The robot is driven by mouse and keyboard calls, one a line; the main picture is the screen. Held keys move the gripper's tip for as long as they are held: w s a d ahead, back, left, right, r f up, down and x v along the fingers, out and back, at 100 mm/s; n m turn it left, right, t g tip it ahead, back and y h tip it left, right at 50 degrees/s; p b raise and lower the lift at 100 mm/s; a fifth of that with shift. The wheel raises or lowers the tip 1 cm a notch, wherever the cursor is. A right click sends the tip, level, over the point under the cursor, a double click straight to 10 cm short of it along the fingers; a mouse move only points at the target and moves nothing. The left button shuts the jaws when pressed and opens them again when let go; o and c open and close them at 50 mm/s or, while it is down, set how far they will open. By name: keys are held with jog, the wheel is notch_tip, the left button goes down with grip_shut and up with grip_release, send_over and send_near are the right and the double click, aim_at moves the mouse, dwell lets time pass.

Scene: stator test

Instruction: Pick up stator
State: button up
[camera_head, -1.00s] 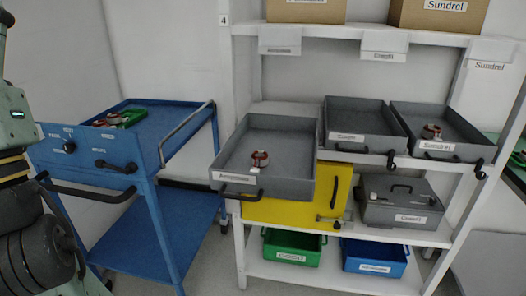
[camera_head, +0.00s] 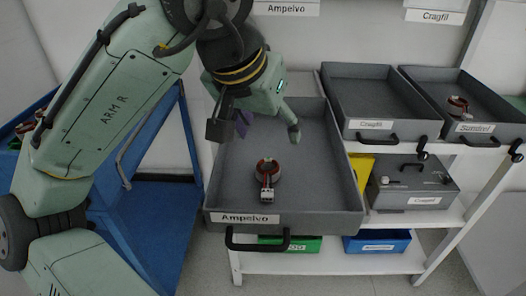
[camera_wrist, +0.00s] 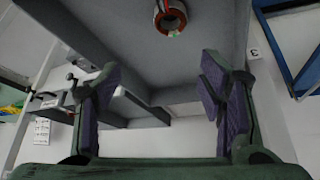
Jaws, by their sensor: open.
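A stator (camera_head: 267,172), a reddish-brown ring with a white connector and wires, lies in the grey tray labelled Ampelvo (camera_head: 320,208), near its front. It also shows in the wrist view (camera_wrist: 171,17) at the top edge, partly cut off. My gripper (camera_head: 255,128) is open and empty above the back part of that tray, behind the stator and apart from it. In the wrist view its two purple-padded fingers (camera_wrist: 163,95) are spread wide with nothing between them. A second stator (camera_head: 458,106) lies in the grey tray labelled Sundrel (camera_head: 490,115) at the right.
An empty grey tray labelled Cragfil (camera_head: 372,95) stands right beside the Ampelvo tray. A grey box (camera_head: 412,190), a green bin (camera_head: 300,245) and a blue bin (camera_head: 378,242) sit below. A blue cart (camera_head: 160,225) stands at the left.

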jog(key=a+f+g+y, duration=0.1)
send_near(267, 166)
jog(key=f, duration=0.1)
jog(key=d+f, duration=0.1)
jog(key=shift+f, duration=0.3)
jog(key=shift+p+x, duration=0.45)
jog(key=shift+x, duration=2.2)
jog(key=shift+a, duration=0.15)
jog(key=shift+c, duration=0.5)
jog(key=c, duration=1.3)
